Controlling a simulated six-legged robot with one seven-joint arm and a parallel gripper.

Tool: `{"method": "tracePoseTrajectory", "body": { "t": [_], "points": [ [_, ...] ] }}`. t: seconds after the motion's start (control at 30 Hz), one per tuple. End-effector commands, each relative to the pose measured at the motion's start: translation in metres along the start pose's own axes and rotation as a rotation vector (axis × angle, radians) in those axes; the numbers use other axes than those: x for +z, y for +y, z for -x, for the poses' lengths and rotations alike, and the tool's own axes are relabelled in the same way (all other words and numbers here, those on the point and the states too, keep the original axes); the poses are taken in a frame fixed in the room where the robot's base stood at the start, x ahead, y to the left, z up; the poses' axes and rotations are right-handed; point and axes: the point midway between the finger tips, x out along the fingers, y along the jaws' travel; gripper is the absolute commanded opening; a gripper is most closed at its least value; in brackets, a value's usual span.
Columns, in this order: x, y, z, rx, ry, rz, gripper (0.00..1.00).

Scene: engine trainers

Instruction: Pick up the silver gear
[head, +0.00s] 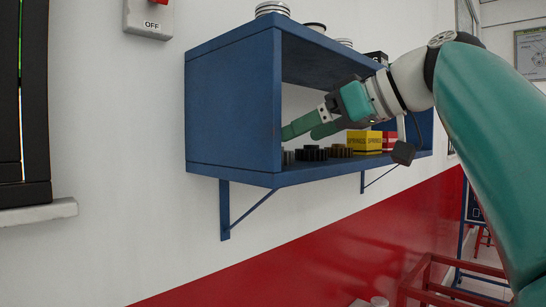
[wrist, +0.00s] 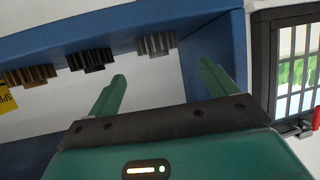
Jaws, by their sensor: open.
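The silver gear (wrist: 156,44) stands on the shelf board, which shows along the top of the wrist view. In the head view the silver gear (head: 288,157) is small and partly hidden at the left end of the row, behind the shelf's side panel. My gripper (head: 300,133) reaches into the blue shelf, above the gears. Its green fingers are apart and empty. In the wrist view the gear lies ahead of and between the fingers of my gripper (wrist: 161,70), with a gap to them.
A black gear (wrist: 88,60) and a bronze gear (wrist: 30,75) stand beside the silver one. A yellow box (head: 363,141) and a red box (head: 390,140) are farther right. The blue shelf's side panel (wrist: 228,50) is close to one finger. Tins (head: 272,8) sit on top.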

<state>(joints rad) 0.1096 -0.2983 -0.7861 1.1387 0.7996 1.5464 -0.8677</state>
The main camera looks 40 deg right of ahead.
Motion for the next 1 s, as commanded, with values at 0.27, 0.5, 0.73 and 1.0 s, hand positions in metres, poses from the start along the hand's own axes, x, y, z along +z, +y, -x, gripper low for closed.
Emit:
{"method": "tracePoseTrajectory", "body": {
  "t": [0.27, 0.5, 0.73, 1.0],
  "points": [
    [0.003, 0.0, -0.027, -0.001, -0.004, -0.002, 0.85],
    [0.004, 0.0, -0.062, 0.0, -0.003, -0.001, 0.85],
    [0.004, 0.0, -0.066, 0.0, -0.002, -0.001, 0.85],
    [0.004, 0.0, -0.066, 0.0, -0.002, -0.001, 0.4]
  ]
}}
